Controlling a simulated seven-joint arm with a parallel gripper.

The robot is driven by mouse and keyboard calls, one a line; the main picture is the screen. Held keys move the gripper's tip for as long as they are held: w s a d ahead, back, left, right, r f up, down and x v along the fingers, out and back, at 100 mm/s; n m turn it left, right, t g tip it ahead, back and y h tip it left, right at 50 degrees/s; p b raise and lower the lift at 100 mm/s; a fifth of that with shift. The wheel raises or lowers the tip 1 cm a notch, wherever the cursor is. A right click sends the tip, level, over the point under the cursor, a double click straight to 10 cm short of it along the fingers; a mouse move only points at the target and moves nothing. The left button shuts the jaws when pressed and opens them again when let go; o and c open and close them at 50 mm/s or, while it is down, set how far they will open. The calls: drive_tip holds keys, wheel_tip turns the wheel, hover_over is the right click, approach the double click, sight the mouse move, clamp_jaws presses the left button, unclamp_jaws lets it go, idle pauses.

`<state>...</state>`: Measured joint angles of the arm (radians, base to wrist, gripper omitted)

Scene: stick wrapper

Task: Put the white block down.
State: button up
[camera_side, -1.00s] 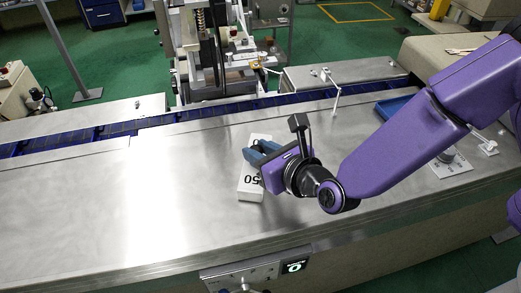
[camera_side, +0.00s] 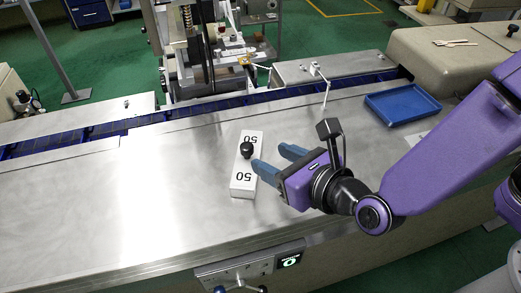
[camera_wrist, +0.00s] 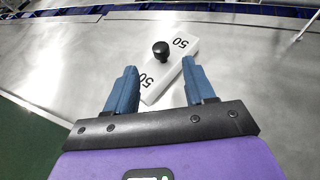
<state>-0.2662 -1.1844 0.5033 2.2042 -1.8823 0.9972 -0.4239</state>
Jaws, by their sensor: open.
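The white block (camera_side: 243,184) lies flat on the steel table. It is long, has "50" printed near each end, and has a round black knob (camera_side: 247,149) on top. It also shows in the wrist view (camera_wrist: 178,62), lying at a slant beyond my fingertips. My gripper (camera_side: 270,161) is open, with its two blue fingers apart and nothing between them. It is to the right of the block in the side view, clear of the knob. In the wrist view the fingers (camera_wrist: 160,72) stand on either side of the block's near end.
A blue tray (camera_side: 402,104) sits on the table at the back right. A dark blue conveyor channel (camera_side: 200,107) runs along the back, with a machine (camera_side: 215,50) behind it. A thin upright post (camera_side: 325,95) stands near the channel. The table left of the block is clear.

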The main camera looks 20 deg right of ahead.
drive_tip(key=shift+v, duration=2)
drive_tip(key=shift+d, duration=0.1)
drive_tip(key=w+d+m+g+h, duration=0.2)
drive_tip(key=d+m+g+h, duration=0.35)
drive_tip(key=d+m, duration=1.35)
drive_tip(key=s+d+m+g+h, duration=0.2)
drive_tip(key=s+d, duration=0.5)
drive_tip(key=d, duration=0.5)
drive_tip(key=shift+s+f+m+g, duration=0.25)
drive_tip(key=shift+m+g, duration=0.15)
drive_tip(key=shift+g, duration=0.15)
drive_tip(key=shift+o, duration=0.2)
drive_tip(key=s+d+m+g+y, duration=0.2)
drive_tip(key=s+m+g, duration=0.1)
drive_tip(key=s+m, duration=0.2)
drive_tip(key=shift+s+d+r+m, duration=0.3)
drive_tip(key=shift+s+d+r, duration=0.05)
drive_tip(key=shift+s, duration=0.9)
drive_tip(key=shift+s+g+y, duration=0.3)
drive_tip(key=shift+y, duration=0.05)
